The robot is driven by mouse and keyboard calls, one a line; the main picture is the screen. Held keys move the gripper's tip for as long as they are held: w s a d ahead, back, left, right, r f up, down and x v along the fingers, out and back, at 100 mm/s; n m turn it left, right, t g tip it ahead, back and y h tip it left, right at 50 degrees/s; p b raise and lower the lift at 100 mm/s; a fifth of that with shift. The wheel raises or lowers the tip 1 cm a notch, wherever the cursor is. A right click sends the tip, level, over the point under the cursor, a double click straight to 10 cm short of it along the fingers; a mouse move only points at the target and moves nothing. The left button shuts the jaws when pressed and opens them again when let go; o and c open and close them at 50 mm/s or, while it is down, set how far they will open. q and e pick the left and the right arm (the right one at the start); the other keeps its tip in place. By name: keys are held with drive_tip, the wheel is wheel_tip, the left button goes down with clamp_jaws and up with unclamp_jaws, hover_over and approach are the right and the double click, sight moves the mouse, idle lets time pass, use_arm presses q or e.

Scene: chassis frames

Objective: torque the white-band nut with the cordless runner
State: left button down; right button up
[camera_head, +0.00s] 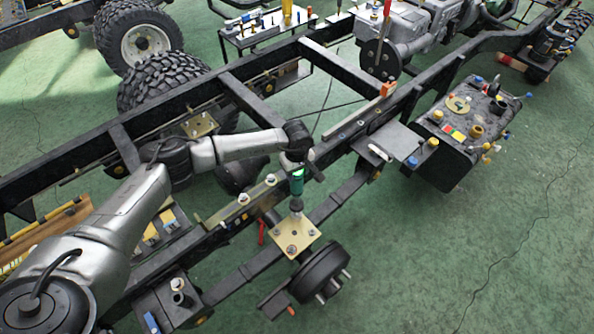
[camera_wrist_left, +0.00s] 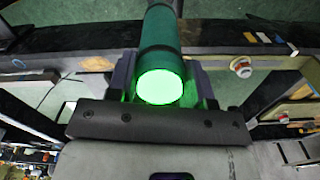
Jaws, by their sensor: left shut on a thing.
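The cordless runner (camera_head: 296,182) is a green cylinder held upright, with its dark nose and grey socket above the brass plate (camera_head: 304,233). Whether the socket touches a nut cannot be told. My left gripper (camera_head: 297,164) is shut on the runner; in the left wrist view the jaws (camera_wrist_left: 160,78) grip both sides of the runner (camera_wrist_left: 158,42), and its end glows bright green. Pale-topped nuts (camera_head: 270,180) sit on the near rail. A pale nut with a red mark (camera_wrist_left: 242,66) shows right of the runner in the wrist view. Which nut has the white band is unclear. My right gripper is out of view.
The black chassis frame (camera_head: 247,97) runs diagonally across the view. A wheel hub drum (camera_head: 322,272) stands just below the brass plate. A black box with coloured fittings (camera_head: 450,150) hangs on the right. The green floor at lower right is clear.

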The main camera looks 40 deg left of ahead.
use_arm(q)
drive_tip(key=shift+r, duration=0.3)
drive_tip(key=shift+r+p, duration=0.4)
drive_tip(key=shift+r, duration=0.05)
drive_tip(key=shift+r+p, duration=0.5)
drive_tip(key=shift+r, duration=0.45)
drive_tip(key=shift+r+p, duration=0.65)
drive_tip(key=shift+r, duration=0.25)
drive_tip(key=shift+w+r+p, duration=0.1)
drive_tip(key=shift+r+p, duration=0.85)
drive_tip(key=shift+r, duration=0.6)
